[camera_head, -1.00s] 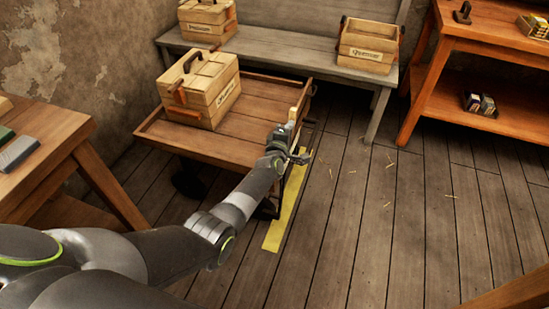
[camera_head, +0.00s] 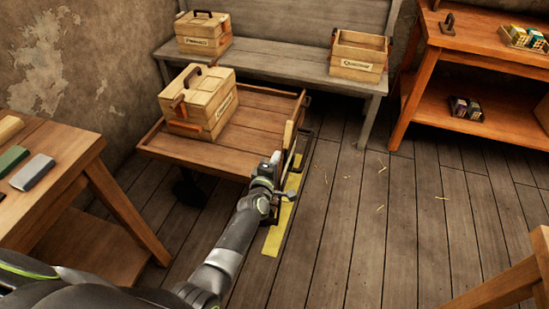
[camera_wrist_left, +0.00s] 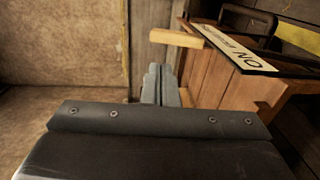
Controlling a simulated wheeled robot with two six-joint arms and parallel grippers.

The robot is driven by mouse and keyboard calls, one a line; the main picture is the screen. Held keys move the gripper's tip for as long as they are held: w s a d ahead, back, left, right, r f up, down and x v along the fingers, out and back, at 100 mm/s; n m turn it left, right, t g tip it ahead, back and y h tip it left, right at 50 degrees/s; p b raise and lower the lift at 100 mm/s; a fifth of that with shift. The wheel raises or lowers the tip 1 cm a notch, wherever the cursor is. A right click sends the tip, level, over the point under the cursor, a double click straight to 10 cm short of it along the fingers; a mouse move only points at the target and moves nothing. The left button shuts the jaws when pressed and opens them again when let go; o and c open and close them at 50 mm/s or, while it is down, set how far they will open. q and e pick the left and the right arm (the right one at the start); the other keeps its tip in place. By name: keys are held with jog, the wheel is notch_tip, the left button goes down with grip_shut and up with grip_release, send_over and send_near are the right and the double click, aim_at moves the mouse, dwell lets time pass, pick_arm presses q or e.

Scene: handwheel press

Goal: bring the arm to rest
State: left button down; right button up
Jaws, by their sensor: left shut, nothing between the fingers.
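My left arm reaches in from the bottom left of the head view. Its gripper (camera_head: 275,160) is beside the right end of the wooden cart (camera_head: 165,145), close to the cart's end board and black handle (camera_head: 300,150). In the left wrist view the grey fingers (camera_wrist_left: 160,85) are together with nothing between them. Beyond them there are a pale wooden bar (camera_wrist_left: 175,38) and a dark-framed label plate (camera_wrist_left: 235,50) on the right. I cannot tell whether the gripper touches the cart. My right gripper is not in view.
A lidded wooden box (camera_head: 200,100) stands on the cart. A bench (camera_head: 285,60) behind holds two more boxes. A table (camera_head: 60,150) is on the left, shelves (camera_head: 435,80) on the right. A yellow strip (camera_head: 275,235) marks the floor; the floor right of it is mostly clear.

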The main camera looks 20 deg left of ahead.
pick_arm(q)
jog(key=shift+s+r, duration=0.15)
jog(key=shift+s, duration=0.3)
jog(key=s+a+f+m+g+p, duration=0.1)
jog(key=s+a+f+m+g, duration=0.25)
jog(key=s+f, duration=0.75)
jog(key=s+a+f+m+g+p, duration=0.25)
jog(key=s+f+m+g, duration=0.2)
jog(key=s+f, duration=0.65)
jog(key=s+a+f+m+g, duration=0.2)
jog(key=s+f+m, duration=0.1)
jog(key=s, duration=0.8)
jog(key=s+a+f+m+g+y, duration=0.1)
jog(key=s+a+f+m+g, duration=0.2)
jog(key=s, duration=0.8)
jog(key=s+a+f+m+g+p, duration=0.1)
jog(key=s+f, duration=0.5)
jog(key=s, duration=0.6)
jog(key=shift+a+f+m+g+y, duration=0.35)
jog(key=shift+a+m+g, duration=0.55)
jog(key=shift+a+m, duration=0.25)
